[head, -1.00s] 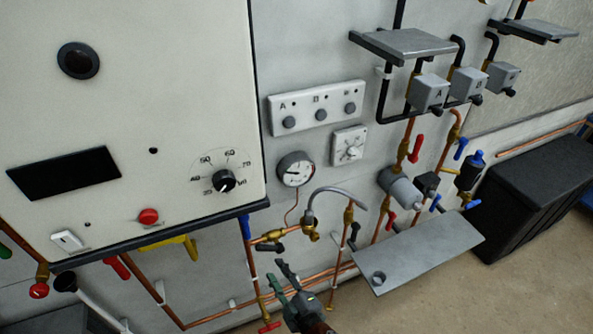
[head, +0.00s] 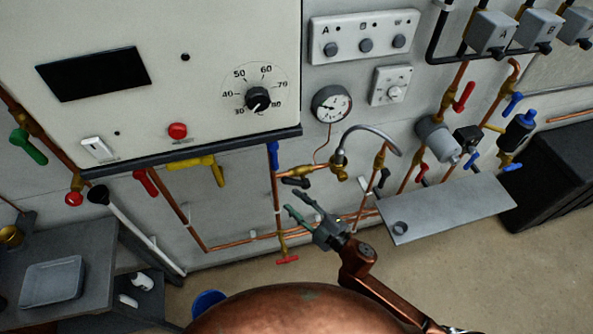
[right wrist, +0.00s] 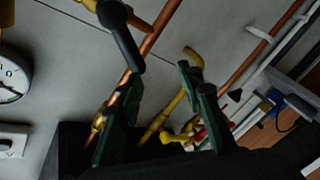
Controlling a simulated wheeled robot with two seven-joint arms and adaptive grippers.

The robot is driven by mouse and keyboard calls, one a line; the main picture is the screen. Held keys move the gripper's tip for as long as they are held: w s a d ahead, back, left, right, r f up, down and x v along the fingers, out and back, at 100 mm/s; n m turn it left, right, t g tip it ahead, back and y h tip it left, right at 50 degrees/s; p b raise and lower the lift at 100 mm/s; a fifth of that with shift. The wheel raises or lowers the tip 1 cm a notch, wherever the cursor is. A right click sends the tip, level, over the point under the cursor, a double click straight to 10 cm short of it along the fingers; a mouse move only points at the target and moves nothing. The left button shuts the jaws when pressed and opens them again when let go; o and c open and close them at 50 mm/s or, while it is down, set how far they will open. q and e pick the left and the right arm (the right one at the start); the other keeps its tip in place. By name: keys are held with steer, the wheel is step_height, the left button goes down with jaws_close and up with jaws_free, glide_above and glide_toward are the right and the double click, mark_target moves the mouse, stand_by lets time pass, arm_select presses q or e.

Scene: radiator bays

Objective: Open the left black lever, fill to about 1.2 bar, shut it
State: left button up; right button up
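The left black lever (head: 296,182) sits on the brass valve left of the grey braided hose (head: 372,130). It lies roughly sideways; in the right wrist view a black lever (right wrist: 122,45) hangs just beyond the fingers. A second black lever (head: 384,178) is on the hose's right side. The round pressure gauge (head: 331,104) is above the hose, its needle too small to read exactly; part of it shows in the right wrist view (right wrist: 12,80). My right gripper (head: 297,203), with green fingers, is open and empty just below the left lever, apparently apart from it. My left gripper is out of view.
A grey shelf (head: 450,208) juts out right of my right gripper. The boiler casing (head: 130,60) overhangs at upper left, with a yellow lever (head: 195,163) and a blue lever (head: 273,155) below it. A red tap handle (head: 287,260) is low under the gripper.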

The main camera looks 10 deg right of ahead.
mark_target(295, 183)
steer(key=w+d+n+g+y+b, duration=0.2)
steer(key=w+d+y, duration=0.1)
steer(key=w+d+r+g+y+b, duration=0.1)
steer(key=d+g, duration=0.1)
steer(key=shift+w+n, duration=0.15)
steer(key=shift+n, duration=0.25)
steer(key=x, duration=0.7)
steer(key=shift+c, duration=0.6)
jaws_close()
